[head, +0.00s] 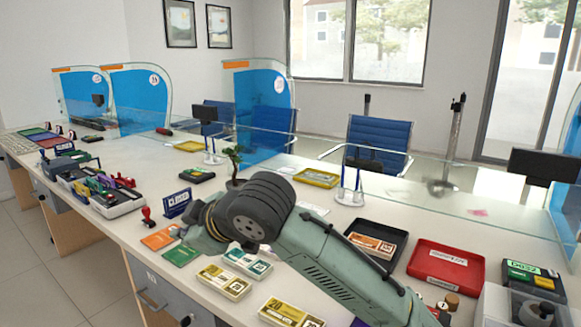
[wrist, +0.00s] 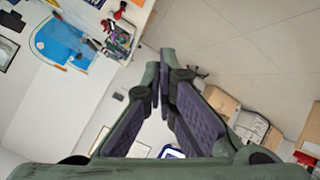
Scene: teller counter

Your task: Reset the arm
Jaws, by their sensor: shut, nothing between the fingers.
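My arm crosses the head view from the lower right and hangs over the teller counter (head: 130,187). The end of my gripper (head: 195,238) is partly hidden behind my own wrist, near the orange and green cards on the counter. In the wrist view my gripper (wrist: 162,80) is shut, with the fingertips together and nothing between them. Behind the fingers that view shows the floor, the wall and part of the counter, all rotated.
A black tray (head: 398,262) with a banknote bundle and a red tray (head: 446,287) stand right of my arm. Banknote bundles (head: 224,282) lie near the front edge. A stamp organizer (head: 118,203) is at left. A glass screen (head: 440,195) runs along the far side.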

